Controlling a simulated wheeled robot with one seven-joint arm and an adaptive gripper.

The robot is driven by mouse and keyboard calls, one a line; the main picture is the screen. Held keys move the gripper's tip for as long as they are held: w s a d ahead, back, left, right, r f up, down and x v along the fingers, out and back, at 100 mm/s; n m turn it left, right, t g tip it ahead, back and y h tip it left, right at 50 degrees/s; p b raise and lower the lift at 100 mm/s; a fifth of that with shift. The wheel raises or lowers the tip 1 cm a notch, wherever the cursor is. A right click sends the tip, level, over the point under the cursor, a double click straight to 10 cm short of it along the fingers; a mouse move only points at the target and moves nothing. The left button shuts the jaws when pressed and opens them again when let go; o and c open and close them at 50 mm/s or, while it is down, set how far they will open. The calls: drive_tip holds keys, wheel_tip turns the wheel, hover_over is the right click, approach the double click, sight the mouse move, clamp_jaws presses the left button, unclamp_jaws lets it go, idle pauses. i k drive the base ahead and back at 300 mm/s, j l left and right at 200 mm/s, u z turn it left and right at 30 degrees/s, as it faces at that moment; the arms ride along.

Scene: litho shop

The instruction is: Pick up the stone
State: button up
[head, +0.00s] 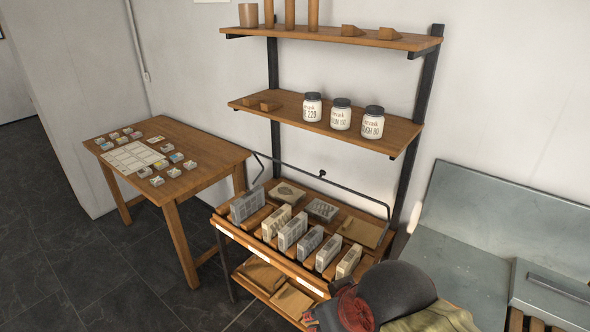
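Several grey and cream stone slabs stand on edge in a row along the front of a wooden rack. From left to right they include a grey slab (246,204), a cream slab (276,222), a light grey slab (293,230), a darker grey slab (311,243) and two cream slabs (328,253) (348,262). Behind them, flatter pieces lie on the rack top, one with a drawn oval (287,193) and one grey (321,209). I cannot tell which one is the task's stone. My gripper is not in view.
A dark rounded form with red and olive parts fills the bottom right, close to the rack. Shelves above hold labelled jars (341,114). A wooden table (208,153) with small trays stands left, a grey metal bench (470,262) right. Dark floor (115,270) is clear at front left.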

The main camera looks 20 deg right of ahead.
sight(250, 203)
drive_tip(key=i+j+z, duration=0.15)
drive_tip(key=j+z, duration=0.2)
drive_tip(key=j, duration=0.5)
drive_tip(key=j+z, duration=0.35)
drive_tip(key=j, duration=0.5)
drive_tip(key=i+j+z, duration=0.6)
drive_tip(key=i+j, duration=0.15)
drive_tip(key=i+j+z, duration=0.2)
drive_tip(key=j, duration=0.15)
drive_tip(key=i+j+z, duration=0.2)
drive_tip(key=j, duration=0.15)
drive_tip(key=i+j+z, duration=0.2)
drive_tip(key=j, duration=0.15)
drive_tip(key=j+z, duration=0.2)
drive_tip(key=j, duration=0.15)
drive_tip(key=i+j+z, duration=0.2)
drive_tip(key=j, duration=0.25)
drive_tip(key=k+j+z, duration=0.15)
drive_tip(key=k+j, duration=0.15)
